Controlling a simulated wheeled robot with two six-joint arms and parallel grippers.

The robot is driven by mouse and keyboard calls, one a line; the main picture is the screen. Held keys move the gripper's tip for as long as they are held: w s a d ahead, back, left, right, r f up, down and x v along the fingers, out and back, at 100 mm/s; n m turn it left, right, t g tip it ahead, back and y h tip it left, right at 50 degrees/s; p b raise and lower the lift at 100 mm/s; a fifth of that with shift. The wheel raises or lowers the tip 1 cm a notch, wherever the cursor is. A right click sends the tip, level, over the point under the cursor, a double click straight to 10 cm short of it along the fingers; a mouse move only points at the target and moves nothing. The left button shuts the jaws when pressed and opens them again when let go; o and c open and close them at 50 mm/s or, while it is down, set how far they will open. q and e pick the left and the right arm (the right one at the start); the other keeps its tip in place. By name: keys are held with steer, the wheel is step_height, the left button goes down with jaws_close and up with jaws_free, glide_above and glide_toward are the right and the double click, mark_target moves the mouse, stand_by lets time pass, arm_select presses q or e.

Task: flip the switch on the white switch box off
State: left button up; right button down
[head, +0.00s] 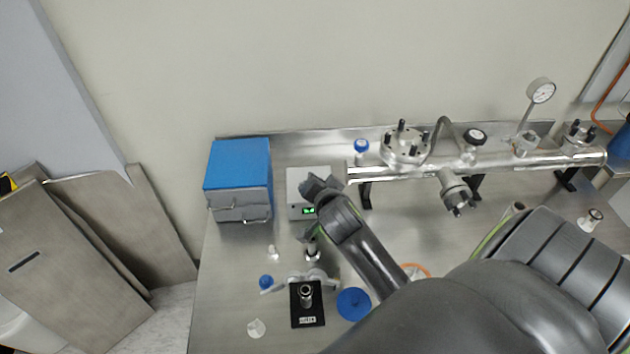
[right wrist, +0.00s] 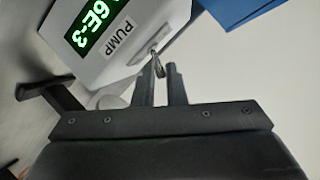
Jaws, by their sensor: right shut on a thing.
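The white switch box (head: 296,184) stands on the metal bench, right of the blue box, with a lit green display. In the right wrist view the white box (right wrist: 118,62) shows at the upper left, with the display reading 6E-3 and a PUMP label. Its small metal toggle switch (right wrist: 157,64) sticks out beside the label. My right gripper (head: 320,186) is over the box's front right. In the right wrist view its two fingers (right wrist: 164,75) are shut on the toggle lever, with the lever's tip between them. My left gripper is not in view.
A blue box (head: 238,165) stands close left of the switch box. A steel tube with flanges (head: 480,165) runs along the back right. Small fittings, a black block (head: 307,318) and a blue disc (head: 353,303) lie in front.

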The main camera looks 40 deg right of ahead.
steer(key=shift+m, duration=0.4)
stand_by(0.3)
steer(key=c, duration=1.5)
jaws_free()
steer(key=shift+f, duration=0.1)
steer(key=shift+f, duration=0.1)
